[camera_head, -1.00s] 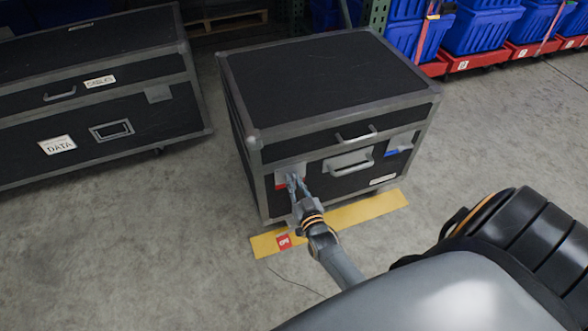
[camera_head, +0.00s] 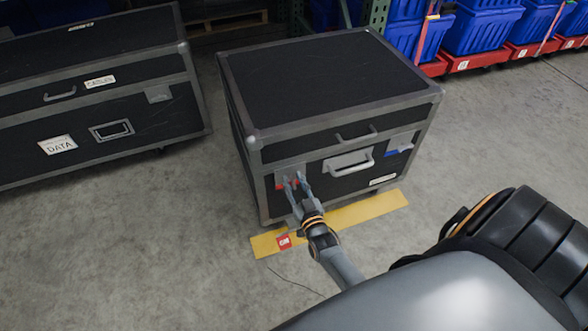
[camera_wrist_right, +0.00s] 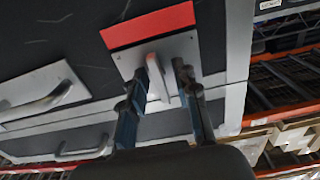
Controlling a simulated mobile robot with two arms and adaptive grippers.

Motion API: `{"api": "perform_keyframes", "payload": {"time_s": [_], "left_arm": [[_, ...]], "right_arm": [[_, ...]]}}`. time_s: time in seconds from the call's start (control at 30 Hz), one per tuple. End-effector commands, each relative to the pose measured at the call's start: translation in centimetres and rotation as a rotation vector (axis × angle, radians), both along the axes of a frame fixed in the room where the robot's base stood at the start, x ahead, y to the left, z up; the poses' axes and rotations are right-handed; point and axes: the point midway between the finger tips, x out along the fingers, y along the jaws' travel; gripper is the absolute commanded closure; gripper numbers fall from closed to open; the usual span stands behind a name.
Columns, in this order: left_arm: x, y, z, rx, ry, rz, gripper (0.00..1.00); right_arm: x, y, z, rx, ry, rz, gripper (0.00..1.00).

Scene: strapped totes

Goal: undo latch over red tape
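The black flight case (camera_head: 330,85) with grey edges stands on the floor. Its left front latch (camera_head: 291,172) has red tape (camera_head: 282,185), partly covered by my right gripper (camera_head: 297,181). In the right wrist view the red tape (camera_wrist_right: 148,25) borders the metal latch plate, and a grey latch tab (camera_wrist_right: 160,78) stands out from it. My right gripper's two fingers (camera_wrist_right: 167,65) are apart, with the tab between them; a gap shows beside the right finger. Contact with the left finger I cannot tell. My left gripper is not in view.
Another latch with blue tape (camera_head: 399,150) is on the case's right front, with a handle (camera_head: 348,163) between the latches. A yellow floor strip (camera_head: 350,216) lies before the case. A larger black case (camera_head: 90,90) stands left; blue totes (camera_head: 480,32) stand behind.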

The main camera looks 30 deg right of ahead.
Motion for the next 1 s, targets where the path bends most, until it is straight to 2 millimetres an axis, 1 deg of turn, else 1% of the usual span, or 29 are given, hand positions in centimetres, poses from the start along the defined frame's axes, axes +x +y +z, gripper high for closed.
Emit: {"api": "perform_keyframes", "payload": {"time_s": [0.17,0.4,0.5,0.6,0.77,1.0], "left_arm": [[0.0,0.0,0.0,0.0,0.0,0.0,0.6],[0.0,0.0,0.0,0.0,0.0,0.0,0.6],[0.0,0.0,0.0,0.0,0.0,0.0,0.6],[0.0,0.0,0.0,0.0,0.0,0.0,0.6],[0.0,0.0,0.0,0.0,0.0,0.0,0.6],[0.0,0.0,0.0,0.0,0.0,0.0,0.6]], "right_arm": [[-2.7,0.7,-0.2,0.001,0.005,0.0,0.7],[-7.7,1.9,-0.2,0.001,0.005,0.0,0.7],[-9.4,2.3,-0.1,0.001,0.004,0.001,0.7],[-10.6,2.6,-0.1,0.001,0.004,0.001,0.7],[-11.4,2.8,-0.1,0.001,0.003,0.001,0.7],[-11.4,2.8,-0.1,0.0,0.002,0.0,0.7]]}}
